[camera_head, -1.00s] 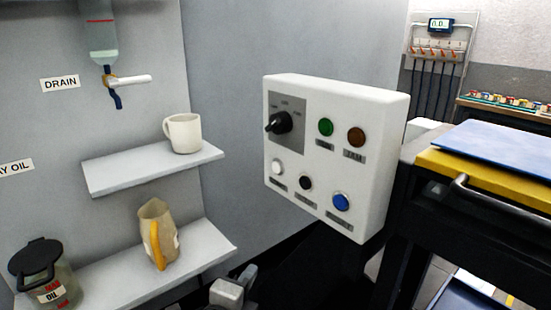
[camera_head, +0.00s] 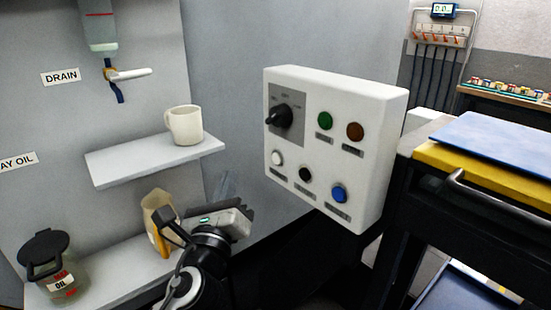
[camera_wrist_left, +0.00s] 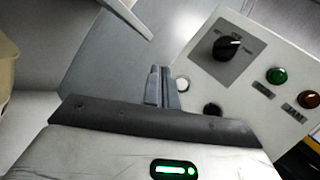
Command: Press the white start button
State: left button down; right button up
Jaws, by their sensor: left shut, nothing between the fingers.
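The white start button (camera_head: 277,158) is at the lower left of the white control panel (camera_head: 377,150), below the black rotary knob (camera_head: 279,117). My left gripper (camera_head: 226,184) is shut and empty, to the left of the panel and a little lower than the white button, apart from it in the head view. In the left wrist view the shut fingers (camera_wrist_left: 160,78) point toward the panel side, and the white button (camera_wrist_left: 182,85) shows just right of the fingertips, partly hidden by them. My right gripper is in neither view.
A black button (camera_head: 305,174) and a blue button (camera_head: 339,193) sit beside the white one; green (camera_head: 324,121) and brown (camera_head: 355,132) lamps are above. Shelves with a mug (camera_head: 185,125), a jug (camera_head: 155,212) and an oil jar (camera_head: 52,268) are left. A dark cart (camera_head: 430,190) stands right.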

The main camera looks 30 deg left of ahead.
aim_at(277, 158)
pick_arm(q)
jog(key=w+d, duration=0.3)
jog(key=w, duration=0.4)
jog(key=shift+w, duration=0.1)
dwell(2.0)
jog(key=shift+w+d, duration=0.2)
jog(key=shift+w, duration=0.15)
